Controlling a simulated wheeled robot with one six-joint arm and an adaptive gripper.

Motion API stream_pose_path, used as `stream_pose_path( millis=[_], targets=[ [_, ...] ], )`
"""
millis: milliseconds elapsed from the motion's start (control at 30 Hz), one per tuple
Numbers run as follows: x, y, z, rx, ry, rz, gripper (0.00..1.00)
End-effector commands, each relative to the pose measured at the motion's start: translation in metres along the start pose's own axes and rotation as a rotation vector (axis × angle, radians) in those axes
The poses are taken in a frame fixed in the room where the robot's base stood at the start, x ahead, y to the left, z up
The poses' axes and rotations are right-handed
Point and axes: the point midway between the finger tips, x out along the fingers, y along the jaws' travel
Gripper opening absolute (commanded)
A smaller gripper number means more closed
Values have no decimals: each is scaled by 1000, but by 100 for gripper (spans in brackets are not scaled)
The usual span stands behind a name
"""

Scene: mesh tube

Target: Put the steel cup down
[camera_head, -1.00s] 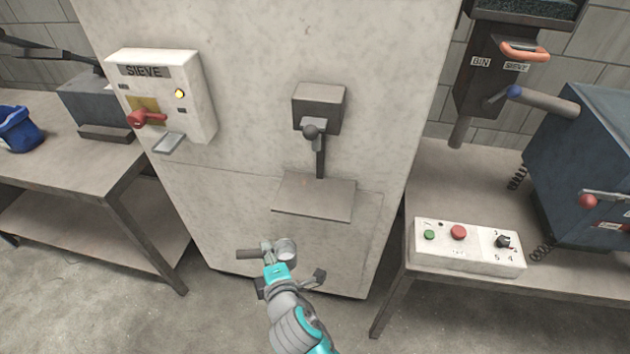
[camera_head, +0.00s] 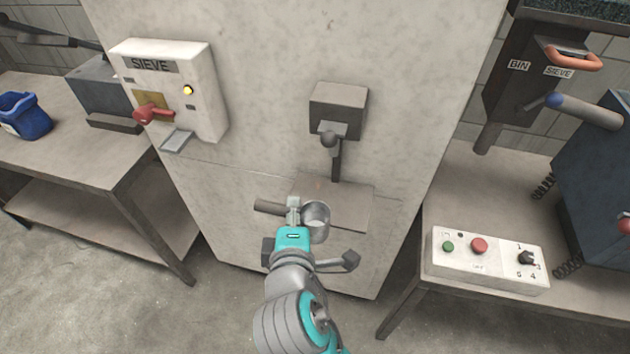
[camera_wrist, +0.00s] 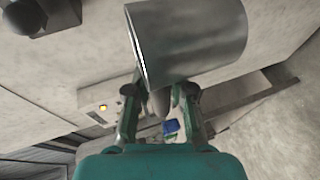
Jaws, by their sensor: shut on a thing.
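The steel cup (camera_head: 316,220) is a grey metal cylinder with pale contents showing in its open top. My gripper (camera_head: 293,209) is shut on the cup's stubby handle and holds it up in front of the machine. In the wrist view the cup (camera_wrist: 192,42) hangs just beyond my gripper's fingertips (camera_wrist: 158,98), with part of the handle between them. A flat grey shelf (camera_head: 352,204) juts from the machine front, below a lever, and the cup partly overlaps its left side in the picture. I cannot tell whether the cup touches it.
The white SIEVE panel (camera_head: 175,95) with a red handle is at left. A dark lever box (camera_head: 338,108) sits above the shelf. A button box (camera_head: 488,260) lies on the right bench. A blue bucket (camera_head: 24,115) stands on the left bench (camera_head: 95,160).

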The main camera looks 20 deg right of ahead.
Motion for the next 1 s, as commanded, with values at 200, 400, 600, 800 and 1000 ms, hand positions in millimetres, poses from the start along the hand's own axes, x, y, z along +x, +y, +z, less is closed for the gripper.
stream_pose_path(
  millis=[200,400,600,800,1000],
  targets=[
    [39,15,13,4,-4,3,0],
    [76,28,25,3,-5,2,0],
    [111,40,35,2,-2,2,0],
    [132,35,41,-2,0,-2,0],
    [137,18,42,-1,1,0,0]
  ],
)
